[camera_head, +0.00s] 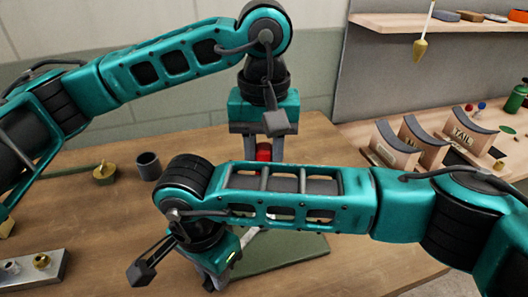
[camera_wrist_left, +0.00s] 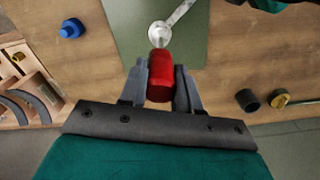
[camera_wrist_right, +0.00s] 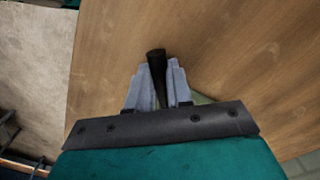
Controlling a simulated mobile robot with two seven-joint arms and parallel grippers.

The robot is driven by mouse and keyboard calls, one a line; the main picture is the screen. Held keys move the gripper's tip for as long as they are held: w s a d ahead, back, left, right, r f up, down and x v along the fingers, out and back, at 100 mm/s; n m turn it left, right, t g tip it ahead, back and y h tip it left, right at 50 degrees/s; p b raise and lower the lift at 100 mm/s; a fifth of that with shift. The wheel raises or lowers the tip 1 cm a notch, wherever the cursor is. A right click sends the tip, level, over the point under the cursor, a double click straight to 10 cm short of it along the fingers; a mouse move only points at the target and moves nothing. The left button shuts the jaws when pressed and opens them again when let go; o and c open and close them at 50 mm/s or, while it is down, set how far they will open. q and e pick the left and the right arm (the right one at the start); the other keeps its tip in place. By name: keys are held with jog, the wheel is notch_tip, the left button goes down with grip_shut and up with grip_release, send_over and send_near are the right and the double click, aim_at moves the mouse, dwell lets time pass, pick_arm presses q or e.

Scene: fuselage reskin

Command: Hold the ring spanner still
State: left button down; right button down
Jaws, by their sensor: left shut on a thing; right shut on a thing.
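My left gripper (camera_head: 263,158) is shut on a red cylindrical piece (camera_wrist_left: 161,77), upright in the left wrist view. A silver ring spanner (camera_wrist_left: 178,16) lies over the green mat, its round end just beyond the red piece; I cannot tell whether they touch. My right gripper (camera_head: 212,276) is low at the front of the table. In the right wrist view it is shut on a dark, rod-like handle (camera_wrist_right: 158,72). My right forearm hides most of the mat and spanner in the head view.
The green mat (camera_head: 285,255) lies on the wooden table. A grey cup (camera_head: 148,166) and a brass part (camera_head: 104,173) stand at left. A metal block with fittings (camera_head: 30,275) is front left. Curved-top blocks (camera_head: 463,142), one marked TAIL, and a green bottle (camera_head: 515,97) stand at right.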

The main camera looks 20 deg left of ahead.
pick_arm(q)
jog(key=shift+n, duration=0.3)
jog(key=shift+r, duration=0.1)
jog(key=shift+r, duration=0.9)
jog(key=shift+r, duration=2.5)
pick_arm(e)
jog(key=c, duration=0.9)
grip_release()
jog(key=shift+c, duration=0.2)
notch_tip(320, 180, up, 7)
jog(key=shift+a+f, duration=0.15)
jog(key=shift+r, duration=0.4)
